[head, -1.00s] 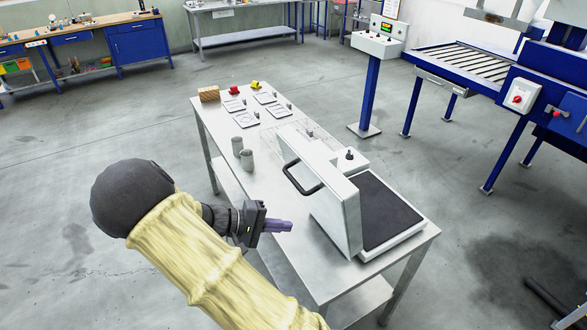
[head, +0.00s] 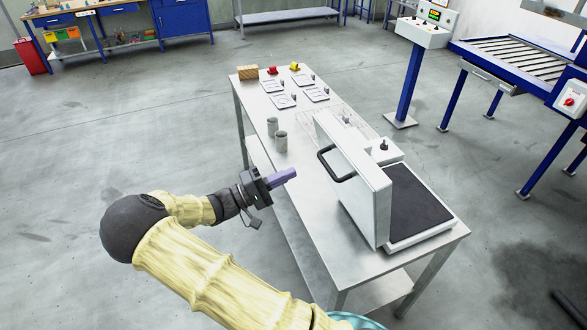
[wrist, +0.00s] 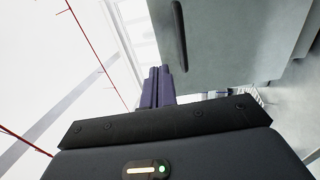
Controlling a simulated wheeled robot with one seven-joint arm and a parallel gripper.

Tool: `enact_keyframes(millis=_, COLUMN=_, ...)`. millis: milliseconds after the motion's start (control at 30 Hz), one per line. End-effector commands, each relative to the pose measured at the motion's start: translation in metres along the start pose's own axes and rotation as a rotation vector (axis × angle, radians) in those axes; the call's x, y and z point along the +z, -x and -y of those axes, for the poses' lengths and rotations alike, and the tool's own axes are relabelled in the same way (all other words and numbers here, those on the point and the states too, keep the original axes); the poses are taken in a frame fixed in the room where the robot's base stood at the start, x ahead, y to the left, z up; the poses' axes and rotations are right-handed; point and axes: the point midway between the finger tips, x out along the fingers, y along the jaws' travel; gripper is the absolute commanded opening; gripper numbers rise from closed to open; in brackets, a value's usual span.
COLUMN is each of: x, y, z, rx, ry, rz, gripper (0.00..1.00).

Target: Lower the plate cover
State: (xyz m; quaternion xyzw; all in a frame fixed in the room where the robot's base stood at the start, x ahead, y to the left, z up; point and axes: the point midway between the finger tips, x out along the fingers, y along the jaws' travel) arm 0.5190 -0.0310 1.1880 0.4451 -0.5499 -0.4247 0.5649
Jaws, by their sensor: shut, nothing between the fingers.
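The plate cover (head: 353,190) is a thick white panel standing upright, open, on the left side of a press with a dark flat plate (head: 420,195). Its black bar handle (head: 334,164) is on the cover's left face. My gripper (head: 292,173) is left of the handle, apart from it, with its purple fingers shut, empty and pointing toward the cover. In the wrist view the fingers (wrist: 158,86) are together, with a pale grey panel (wrist: 235,45), probably the cover, beyond them. A dark bar (wrist: 180,36), likely the handle, lies just ahead and right.
The press stands at the near end of a steel table (head: 310,235). Two grey cups (head: 281,142), a wooden block (head: 248,72), and red and yellow pieces are farther back. A control pedestal (head: 410,85) stands behind right. Floor left of the table is clear.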

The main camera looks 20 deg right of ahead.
Motion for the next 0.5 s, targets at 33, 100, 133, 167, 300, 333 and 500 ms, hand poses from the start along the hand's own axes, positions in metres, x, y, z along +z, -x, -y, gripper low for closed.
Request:
enact_keyframes(millis=33, x=0.001, y=-0.009, z=-0.004, rx=0.001, ry=0.003, rz=0.004, gripper=0.0)
enact_keyframes(millis=100, x=0.001, y=-0.022, z=-0.004, rx=0.001, ry=0.004, rz=0.004, gripper=0.0)
enact_keyframes(millis=133, x=0.001, y=-0.027, z=-0.004, rx=0.001, ry=0.004, rz=0.004, gripper=0.0)
enact_keyframes(millis=167, x=0.001, y=-0.033, z=-0.004, rx=0.001, ry=0.005, rz=0.006, gripper=0.0)
enact_keyframes(millis=300, x=0.001, y=-0.057, z=-0.005, rx=0.001, ry=0.004, rz=0.005, gripper=0.0)
enact_keyframes(millis=333, x=0.001, y=-0.062, z=-0.005, rx=0.0, ry=0.004, rz=0.005, gripper=0.0)
enact_keyframes(millis=500, x=0.001, y=-0.091, z=-0.005, rx=-0.001, ry=0.004, rz=0.004, gripper=0.0)
